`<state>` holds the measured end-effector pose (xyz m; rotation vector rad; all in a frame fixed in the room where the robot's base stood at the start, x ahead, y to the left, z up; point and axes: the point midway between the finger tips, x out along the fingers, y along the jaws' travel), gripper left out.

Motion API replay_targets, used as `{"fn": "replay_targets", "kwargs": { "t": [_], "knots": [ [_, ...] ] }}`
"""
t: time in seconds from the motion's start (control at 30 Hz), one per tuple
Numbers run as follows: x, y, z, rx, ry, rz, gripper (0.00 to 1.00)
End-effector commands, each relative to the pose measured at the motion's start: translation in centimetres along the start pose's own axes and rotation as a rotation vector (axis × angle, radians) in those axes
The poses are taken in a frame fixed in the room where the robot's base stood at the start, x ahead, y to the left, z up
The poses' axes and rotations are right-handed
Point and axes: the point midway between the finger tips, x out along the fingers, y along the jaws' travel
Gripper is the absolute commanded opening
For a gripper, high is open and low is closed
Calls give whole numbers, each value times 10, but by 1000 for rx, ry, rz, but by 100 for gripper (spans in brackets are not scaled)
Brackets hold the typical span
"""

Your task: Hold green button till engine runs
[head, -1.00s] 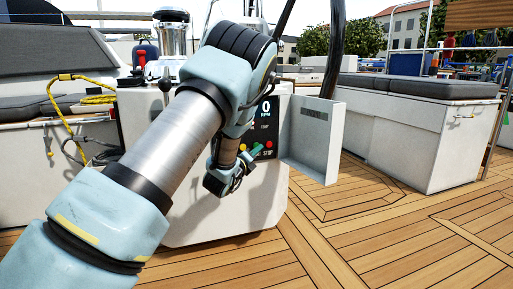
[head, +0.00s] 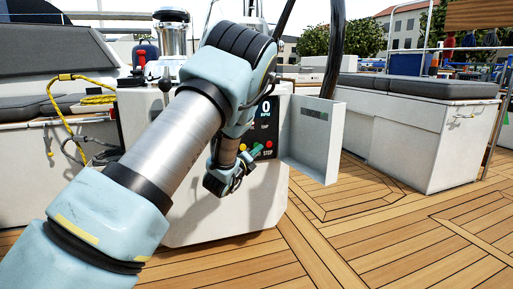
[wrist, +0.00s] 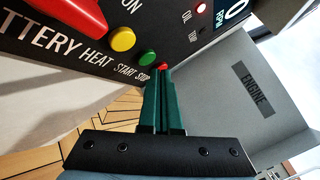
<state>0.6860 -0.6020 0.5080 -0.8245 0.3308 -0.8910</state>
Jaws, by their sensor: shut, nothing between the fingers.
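The engine panel is black. In the wrist view its green START button (wrist: 147,57) lies between a yellow HEAT button (wrist: 122,39) and a red STOP button (wrist: 161,66). My gripper (wrist: 164,73) is shut and empty, with its green fingertips just right of the green button and partly over the red one. Whether the tips touch the panel, I cannot tell. In the head view my gripper (head: 259,148) is at the panel and the green button is not distinguishable; the red button (head: 269,144) shows. The RPM display (head: 266,109) reads 0.
An open cover (head: 318,135) labelled ENGINE stands out right of the panel. A large red battery switch (wrist: 60,18) is at the panel's left. A red lamp (wrist: 201,8) glows by OIL. A cushioned bench (head: 410,130) stands right; the teak deck (head: 370,225) before it is clear.

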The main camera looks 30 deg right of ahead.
Motion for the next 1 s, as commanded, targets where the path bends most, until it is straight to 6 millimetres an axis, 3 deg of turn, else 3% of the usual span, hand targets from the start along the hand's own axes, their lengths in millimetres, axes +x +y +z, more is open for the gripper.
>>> {"fn": "replay_targets", "kwargs": {
  "t": [1.0],
  "knots": [
    [8,6,6,0,0,0,0]
  ]
}}
